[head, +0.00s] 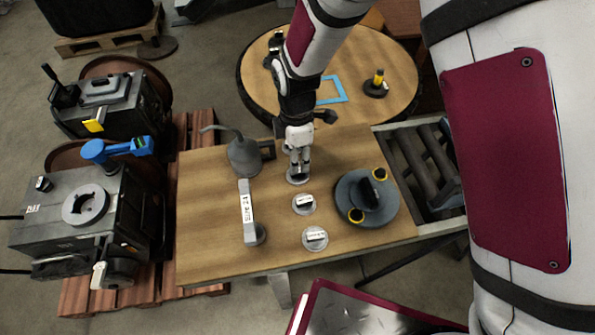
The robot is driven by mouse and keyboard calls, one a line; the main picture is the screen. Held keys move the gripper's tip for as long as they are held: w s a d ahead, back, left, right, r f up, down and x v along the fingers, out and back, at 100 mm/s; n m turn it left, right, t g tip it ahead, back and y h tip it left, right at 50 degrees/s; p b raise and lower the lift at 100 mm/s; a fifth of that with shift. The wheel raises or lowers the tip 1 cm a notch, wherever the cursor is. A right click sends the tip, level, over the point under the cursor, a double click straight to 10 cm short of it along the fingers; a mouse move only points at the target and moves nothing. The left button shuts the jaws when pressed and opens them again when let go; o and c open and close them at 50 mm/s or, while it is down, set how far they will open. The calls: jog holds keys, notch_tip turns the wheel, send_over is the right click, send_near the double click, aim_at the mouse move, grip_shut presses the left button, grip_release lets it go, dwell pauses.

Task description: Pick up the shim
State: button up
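Several small grey discs lie in a row on the wooden workbench (215,240). Two carry small labels: a middle disc (304,209) and a front disc (315,244). A back disc (297,179) is right under my gripper (298,173) and partly hidden by it. The labels are too small to read surely, so I cannot tell which disc is the shim. My gripper points down, with its fingertips at or just above the back disc. Whether the fingers touch or hold it cannot be made out.
A grey labelled bar tool (247,210) and an oil can (243,155) stand left of the discs. A round table (255,85) is behind, and a roller conveyor (422,160) adjoins the bench.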

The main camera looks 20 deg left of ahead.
jog(key=f, duration=0.1)
jog(key=f+p, duration=0.1)
jog(key=f, duration=0.1)
jog(key=shift+s+d+f, duration=0.15)
jog(key=shift+s+f, duration=0.05)
jog(key=shift+w+f, duration=0.1)
jog(key=shift+f, duration=0.45)
grip_shut()
